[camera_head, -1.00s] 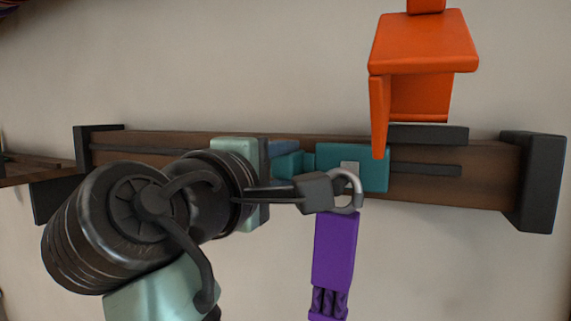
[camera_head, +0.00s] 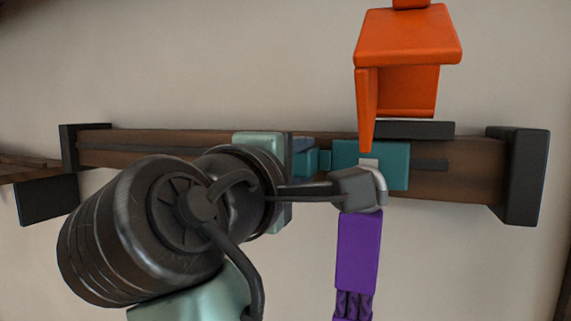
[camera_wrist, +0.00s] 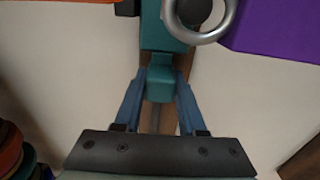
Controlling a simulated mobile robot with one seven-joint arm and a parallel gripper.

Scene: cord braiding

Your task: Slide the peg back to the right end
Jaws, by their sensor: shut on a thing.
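The peg (camera_head: 394,168) is a teal block on the wooden rail (camera_head: 460,178), right of the rail's middle, with a short stretch of dark slot showing to its right. A metal ring hangs at its front, with a purple strap (camera_head: 358,252) below. My gripper (camera_head: 304,160) reaches in from the left and is shut on the small teal knob on the peg's left side. In the wrist view, the blue fingers of my gripper (camera_wrist: 160,82) close around this knob (camera_wrist: 160,94), with the ring (camera_wrist: 200,36) beyond. My arm hides part of the rail.
Dark end blocks cap the rail at right (camera_head: 522,176) and left (camera_head: 84,150). An orange bracket (camera_head: 408,38) hangs above, its lower tip at the peg's upper edge. A dark bar (camera_head: 415,130) sits along the rail's top edge.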

